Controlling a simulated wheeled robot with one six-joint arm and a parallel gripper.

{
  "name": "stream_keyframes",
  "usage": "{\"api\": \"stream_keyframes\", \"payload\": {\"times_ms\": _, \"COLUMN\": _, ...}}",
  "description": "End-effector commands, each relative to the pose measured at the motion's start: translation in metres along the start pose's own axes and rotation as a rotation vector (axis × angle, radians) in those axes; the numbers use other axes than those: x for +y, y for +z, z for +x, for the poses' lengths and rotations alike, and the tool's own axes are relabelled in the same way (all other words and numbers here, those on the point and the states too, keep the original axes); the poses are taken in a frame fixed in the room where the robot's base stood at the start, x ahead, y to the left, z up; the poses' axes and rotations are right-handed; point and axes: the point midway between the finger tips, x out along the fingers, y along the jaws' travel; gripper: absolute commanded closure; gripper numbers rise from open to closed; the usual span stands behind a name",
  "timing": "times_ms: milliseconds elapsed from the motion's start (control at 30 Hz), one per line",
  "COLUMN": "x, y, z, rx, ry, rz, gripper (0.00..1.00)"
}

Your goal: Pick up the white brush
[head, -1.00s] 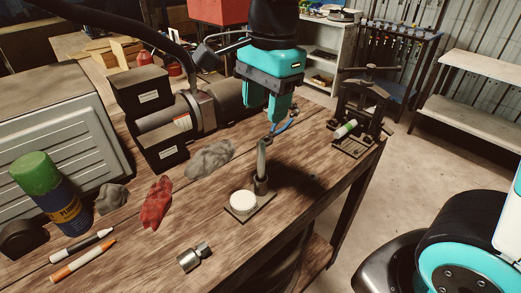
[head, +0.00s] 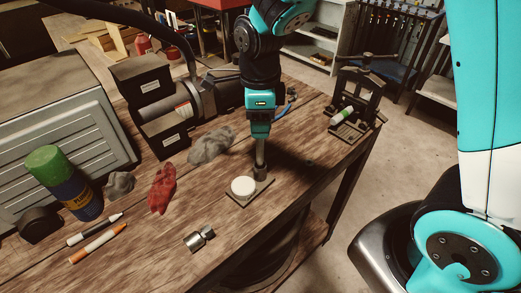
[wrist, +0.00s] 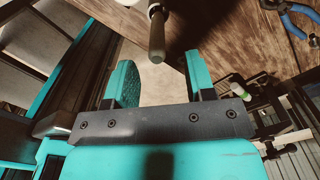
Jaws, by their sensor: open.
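A slim grey-beige handle (head: 260,152) stands upright in a small metal cup (head: 261,173) on a square plate (head: 246,201). A round white piece (head: 243,186) sits on the same plate, beside the cup. I cannot tell for sure which part is the white brush; no bristles show. My gripper (head: 260,135) points down over the handle and hides its top in the head view. In the wrist view my gripper (wrist: 160,75) is open, and the handle (wrist: 157,36) appears between the fingertips' lines, with nothing gripped.
A metal fitting (head: 199,239), a red cloth (head: 162,187), a grey rag (head: 211,146) and two markers (head: 96,243) lie on the wooden table. Black boxes (head: 166,136) and a vise-like press (head: 357,104) stand further back.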

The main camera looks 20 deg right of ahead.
Motion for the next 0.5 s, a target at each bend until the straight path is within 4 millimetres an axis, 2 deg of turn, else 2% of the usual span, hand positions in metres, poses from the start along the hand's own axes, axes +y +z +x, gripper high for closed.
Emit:
{"api": "stream_keyframes", "payload": {"times_ms": 167, "x": 0.002, "y": -0.001, "z": 0.011, "rx": 0.003, "ry": 0.004, "rz": -0.001, "gripper": 0.50}}
{"api": "stream_keyframes", "payload": {"times_ms": 400, "x": 0.004, "y": -0.001, "z": 0.047, "rx": 0.003, "ry": 0.004, "rz": -0.001, "gripper": 0.50}}
{"api": "stream_keyframes", "payload": {"times_ms": 500, "x": 0.004, "y": -0.001, "z": 0.055, "rx": 0.001, "ry": 0.002, "rz": -0.001, "gripper": 0.50}}
